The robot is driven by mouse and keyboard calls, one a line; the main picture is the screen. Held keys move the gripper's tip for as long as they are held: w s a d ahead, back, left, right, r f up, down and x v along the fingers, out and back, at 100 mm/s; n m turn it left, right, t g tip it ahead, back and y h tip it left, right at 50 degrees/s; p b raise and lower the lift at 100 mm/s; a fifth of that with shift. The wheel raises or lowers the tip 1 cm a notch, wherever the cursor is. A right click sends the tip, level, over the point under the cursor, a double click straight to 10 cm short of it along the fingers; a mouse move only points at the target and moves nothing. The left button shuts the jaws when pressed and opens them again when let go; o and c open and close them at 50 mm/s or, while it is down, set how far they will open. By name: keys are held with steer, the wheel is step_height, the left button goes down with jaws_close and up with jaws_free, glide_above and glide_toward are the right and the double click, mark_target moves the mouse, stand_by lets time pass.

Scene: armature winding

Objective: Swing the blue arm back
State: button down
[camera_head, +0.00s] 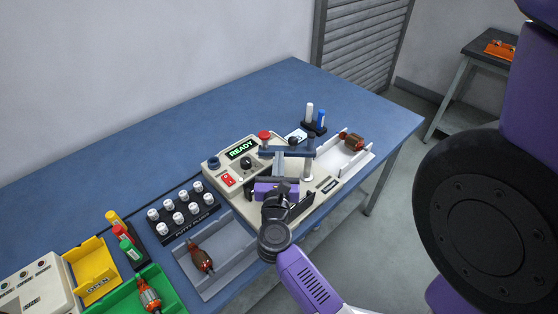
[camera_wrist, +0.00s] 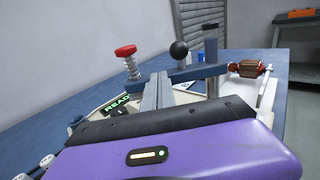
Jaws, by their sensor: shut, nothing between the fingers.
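The blue arm (camera_head: 284,153) is a dark blue bar lying across the winding machine (camera_head: 240,178), with a post (camera_head: 309,168) at its right end. A black ball knob (camera_head: 294,141) stands up from it. In the wrist view the blue arm (camera_wrist: 205,73) runs behind my fingertips, with its black knob (camera_wrist: 179,50) just right of them. My gripper (camera_head: 278,160) is over the machine on the near side of the bar. Its grey fingers (camera_wrist: 159,78) are shut together and empty. Whether the fingertips touch the bar I cannot tell.
A red knob on a spring (camera_wrist: 127,60) stands left of the fingers. A copper armature (camera_head: 352,141) rests in the right cradle. Another armature (camera_head: 201,259) lies in a grey tray. The table's back (camera_head: 260,95) is clear.

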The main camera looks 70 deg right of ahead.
mark_target(274, 153)
steer(key=shift+w, duration=0.1)
steer(key=d+m+g+b, duration=0.1)
steer(key=g, duration=0.1)
steer(key=w+d+m+g+b, duration=0.2)
steer(key=g, duration=0.1)
steer(key=shift+f+m+g, duration=0.15)
steer(key=shift+m+g, duration=0.15)
steer(key=shift+m, duration=0.1)
steer(key=d+m+g+b, duration=0.1)
steer(key=m+g+b, duration=0.1)
steer(key=g+b, duration=0.1)
steer(key=shift+w+d+g, duration=0.3)
steer(key=shift+d, duration=0.1)
steer(key=shift+d+f+b, duration=0.1)
steer(key=shift+d+b, duration=0.15)
steer(key=shift+b, duration=0.25)
steer(key=b+x, duration=0.1)
steer(key=x, duration=0.1)
steer(key=b+x, duration=0.1)
steer(key=shift+w+b, duration=0.25)
steer(key=shift+b, duration=0.05)
steer(key=b+x, duration=0.1)
steer(key=x, duration=0.1)
steer(key=shift+s+d+b, duration=0.1)
steer(key=shift+d+b, duration=0.2)
steer(key=shift+d, duration=0.05)
steer(key=shift+s+d+r, duration=0.15)
steer(key=shift+s+r, duration=0.05)
